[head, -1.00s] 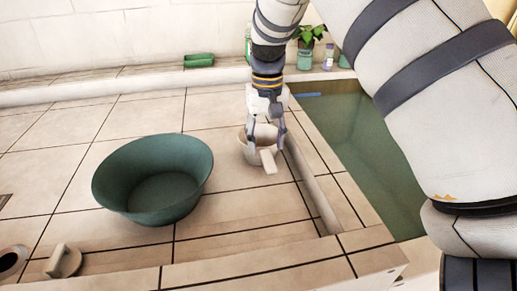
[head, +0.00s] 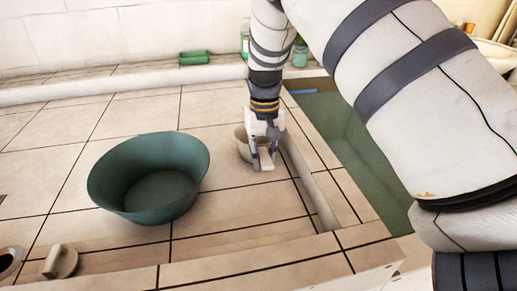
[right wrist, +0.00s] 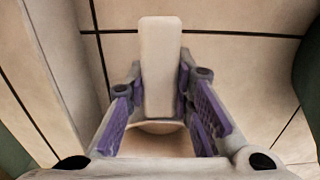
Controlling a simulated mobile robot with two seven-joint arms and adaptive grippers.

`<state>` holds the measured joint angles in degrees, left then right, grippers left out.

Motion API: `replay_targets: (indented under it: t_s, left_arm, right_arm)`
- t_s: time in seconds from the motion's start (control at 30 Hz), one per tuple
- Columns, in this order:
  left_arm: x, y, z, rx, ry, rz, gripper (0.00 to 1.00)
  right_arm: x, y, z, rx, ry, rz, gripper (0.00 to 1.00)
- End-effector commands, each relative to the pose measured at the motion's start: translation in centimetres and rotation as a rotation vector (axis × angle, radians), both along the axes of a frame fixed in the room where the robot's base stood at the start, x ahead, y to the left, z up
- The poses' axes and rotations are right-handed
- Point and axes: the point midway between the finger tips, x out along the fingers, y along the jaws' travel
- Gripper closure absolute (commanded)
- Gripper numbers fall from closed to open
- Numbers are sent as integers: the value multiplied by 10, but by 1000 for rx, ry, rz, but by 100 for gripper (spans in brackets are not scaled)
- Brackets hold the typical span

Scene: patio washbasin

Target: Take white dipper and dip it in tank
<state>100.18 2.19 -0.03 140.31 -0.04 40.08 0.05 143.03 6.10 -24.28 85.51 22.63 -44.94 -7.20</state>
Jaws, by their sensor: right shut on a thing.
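The white dipper (head: 242,148) sits on the tiled counter, left of the tank's raised edge, partly hidden behind my right gripper. My right gripper (head: 263,163) reaches down over it and is shut on its flat handle. In the right wrist view the pale handle (right wrist: 160,75) lies between the two purple-padded fingers, with part of the cup's rim below it. The tank (head: 335,125) holds green water to the right of the gripper, partly covered by my right arm. My left gripper is not in view.
A large green basin (head: 150,180) stands on the counter to the left. A grey-beige lid with a handle (head: 60,262) lies at the front left. Green objects (head: 194,58) and a jar (head: 300,55) stand on the back ledge. A raised strip (head: 310,185) separates dipper and tank.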

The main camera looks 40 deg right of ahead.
Motion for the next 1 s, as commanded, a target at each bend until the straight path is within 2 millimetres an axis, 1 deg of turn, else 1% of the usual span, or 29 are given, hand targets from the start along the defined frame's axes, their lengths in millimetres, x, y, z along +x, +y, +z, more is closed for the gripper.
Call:
replay_targets:
  t_s: [0.17, 0.27, 0.33, 0.57, 0.6, 0.7, 0.8, 0.9, 1.0]
  left_arm:
    - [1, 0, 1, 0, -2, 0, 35]
    - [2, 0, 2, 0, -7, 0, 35]
    - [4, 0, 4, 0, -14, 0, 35]
    - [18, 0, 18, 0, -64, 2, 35]
    - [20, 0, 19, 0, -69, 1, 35]
    - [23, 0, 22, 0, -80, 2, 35]
    - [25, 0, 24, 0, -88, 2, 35]
    - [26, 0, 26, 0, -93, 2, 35]
    - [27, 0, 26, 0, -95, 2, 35]
  right_arm:
    - [0, 0, 5, 0, -1, 0, 100]
    - [1, 0, 19, -2, -5, 1, 100]
    - [1, 0, 36, -2, -7, 1, 100]
    - [-12, 52, 101, -3, -13, 4, 100]
    - [-16, 65, 105, -1, -8, 5, 100]
    - [-22, 92, 115, -3, -7, 5, 100]
    - [-27, 113, 123, -2, -4, 3, 100]
    - [-31, 126, 128, -1, -3, 2, 100]
    - [-32, 134, 130, -1, 0, 1, 100]
